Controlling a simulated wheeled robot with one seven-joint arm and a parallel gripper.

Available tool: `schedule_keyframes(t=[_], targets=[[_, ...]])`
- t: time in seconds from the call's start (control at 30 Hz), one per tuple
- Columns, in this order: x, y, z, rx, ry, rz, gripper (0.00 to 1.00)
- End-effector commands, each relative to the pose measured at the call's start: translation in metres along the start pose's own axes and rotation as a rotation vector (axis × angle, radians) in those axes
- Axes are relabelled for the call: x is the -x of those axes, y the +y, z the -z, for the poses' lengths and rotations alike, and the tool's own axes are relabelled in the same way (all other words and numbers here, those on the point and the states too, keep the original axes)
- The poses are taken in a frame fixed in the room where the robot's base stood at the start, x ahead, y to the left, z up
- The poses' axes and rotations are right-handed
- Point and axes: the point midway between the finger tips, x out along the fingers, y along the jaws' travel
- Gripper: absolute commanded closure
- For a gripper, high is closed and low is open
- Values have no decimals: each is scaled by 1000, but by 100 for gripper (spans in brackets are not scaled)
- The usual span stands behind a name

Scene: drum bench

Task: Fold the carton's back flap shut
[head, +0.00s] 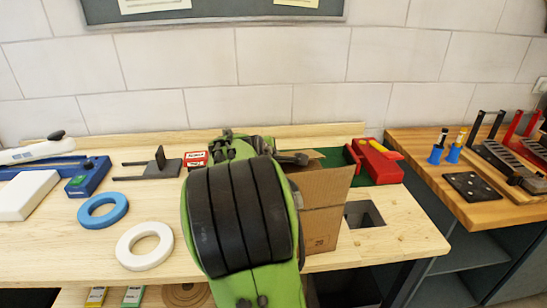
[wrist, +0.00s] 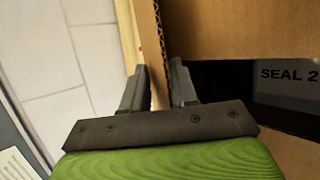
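The brown cardboard carton (head: 325,205) stands on the wooden bench right of my arm in the head view, its left part hidden by the arm. In the wrist view, my gripper (wrist: 158,72) is open, with one finger on each side of an upright cardboard edge (wrist: 157,45). Slim gaps show beside the cardboard, so it does not look pinched. This edge seems to be a flap or wall of the carton; I cannot tell which. Another cardboard panel (wrist: 235,28) spans the upper right. My fingertips are hidden in the head view.
A dark block labelled SEAL 2 (wrist: 288,78) shows in a dark opening beside the gripper. A blue ring (head: 103,209) and a white ring (head: 145,246) lie at left. A square cutout (head: 363,213) is right of the carton.

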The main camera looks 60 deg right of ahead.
Motion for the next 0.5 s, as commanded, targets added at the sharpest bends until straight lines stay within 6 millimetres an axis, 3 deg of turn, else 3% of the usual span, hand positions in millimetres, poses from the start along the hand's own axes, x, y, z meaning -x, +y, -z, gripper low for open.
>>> schedule_keyframes(t=[0.2,0.5], targets=[[6,2,1,-2,3,-3,71],[66,2,1,0,6,-2,71]])
